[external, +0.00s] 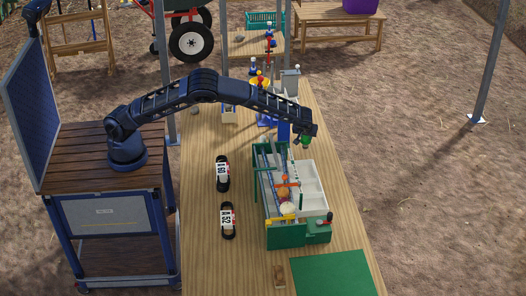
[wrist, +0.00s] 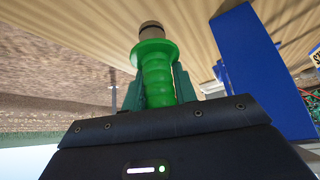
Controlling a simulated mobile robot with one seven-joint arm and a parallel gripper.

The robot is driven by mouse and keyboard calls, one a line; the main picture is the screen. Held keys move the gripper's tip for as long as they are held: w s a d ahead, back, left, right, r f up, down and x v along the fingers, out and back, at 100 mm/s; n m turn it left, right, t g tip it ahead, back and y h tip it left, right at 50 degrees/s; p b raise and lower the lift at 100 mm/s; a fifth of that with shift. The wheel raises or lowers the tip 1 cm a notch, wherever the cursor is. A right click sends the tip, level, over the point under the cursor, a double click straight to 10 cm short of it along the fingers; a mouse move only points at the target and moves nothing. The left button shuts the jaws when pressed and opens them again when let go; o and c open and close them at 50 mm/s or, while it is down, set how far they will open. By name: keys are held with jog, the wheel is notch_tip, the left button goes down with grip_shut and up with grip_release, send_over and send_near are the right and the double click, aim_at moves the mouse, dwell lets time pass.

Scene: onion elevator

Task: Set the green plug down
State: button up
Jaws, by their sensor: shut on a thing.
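The green plug (wrist: 156,75) is a ribbed green piece with a wide collar and a brown tip. My gripper (wrist: 158,88) is shut on it, with dark green fingers on both sides of the ribbed part. In the external view my gripper (external: 306,136) is at the end of the outstretched arm, above the far right end of the green-framed machine. The green plug (external: 306,142) shows there as a small green spot below the wrist. I cannot tell its exact height above what lies under it.
The green-framed machine (external: 259,200) with white trays (external: 308,187) stands on the long wooden table (external: 203,262). A blue upright (external: 284,131) is close to my gripper; a blue block (wrist: 255,70) shows beside it in the wrist view. Two black-and-white numbered items (external: 222,172) lie left. A green mat (external: 333,275) lies in front.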

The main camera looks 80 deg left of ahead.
aim_at(306, 142)
jog(key=shift+f, duration=2)
jog(key=shift+f, duration=0.1)
jog(key=o, duration=1)
jog(key=shift+o, duration=0.2)
jog(key=v, duration=1.2)
